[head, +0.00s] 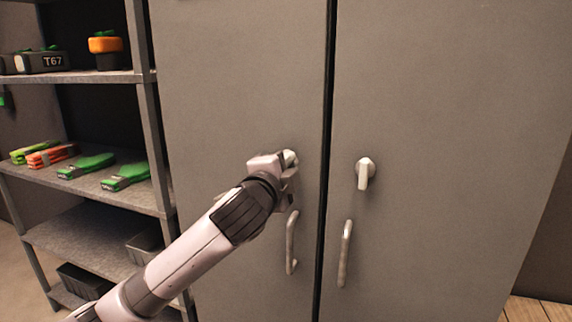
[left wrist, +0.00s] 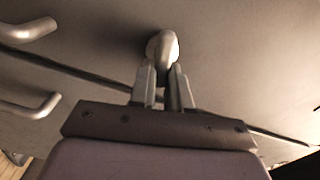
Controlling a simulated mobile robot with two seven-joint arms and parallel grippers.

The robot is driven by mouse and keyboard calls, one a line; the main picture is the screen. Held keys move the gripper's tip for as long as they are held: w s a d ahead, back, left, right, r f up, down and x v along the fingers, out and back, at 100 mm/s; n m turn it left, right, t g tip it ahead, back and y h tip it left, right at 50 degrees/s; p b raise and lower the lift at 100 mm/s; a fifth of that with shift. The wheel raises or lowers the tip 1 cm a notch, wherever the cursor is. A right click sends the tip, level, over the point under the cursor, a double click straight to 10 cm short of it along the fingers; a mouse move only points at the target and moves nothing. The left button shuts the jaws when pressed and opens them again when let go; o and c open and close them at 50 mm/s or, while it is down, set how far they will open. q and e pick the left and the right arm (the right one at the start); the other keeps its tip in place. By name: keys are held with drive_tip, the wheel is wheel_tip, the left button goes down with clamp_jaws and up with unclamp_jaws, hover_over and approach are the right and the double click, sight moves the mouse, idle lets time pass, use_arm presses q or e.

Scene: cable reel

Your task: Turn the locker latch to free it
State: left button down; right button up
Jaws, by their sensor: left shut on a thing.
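The grey locker has two doors, a left door (head: 235,90) and a right door (head: 450,120). The left door's latch (head: 290,157) is a pale knob-like piece, partly hidden by my left gripper (head: 284,168). In the left wrist view this latch (left wrist: 165,45) stands out from the door, and the fingers of my left gripper (left wrist: 164,82) are shut on its lever, one on each side. The right door's latch (head: 365,173) is in plain view with its lever pointing down. My right gripper is not in view.
Bar handles sit below the latches, one on the left door (head: 292,243) and one on the right door (head: 345,253). A shelf rack (head: 110,195) with green and orange items stands at the left. The space before the right door is clear.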

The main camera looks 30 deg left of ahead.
use_arm(q)
drive_tip(key=shift+f+m, duration=0.15)
drive_tip(key=shift+m, duration=1.15)
drive_tip(key=c, duration=1.1)
unclamp_jaws()
drive_tip(key=shift+b+v, duration=0.7)
drive_tip(key=shift+v, duration=2.9)
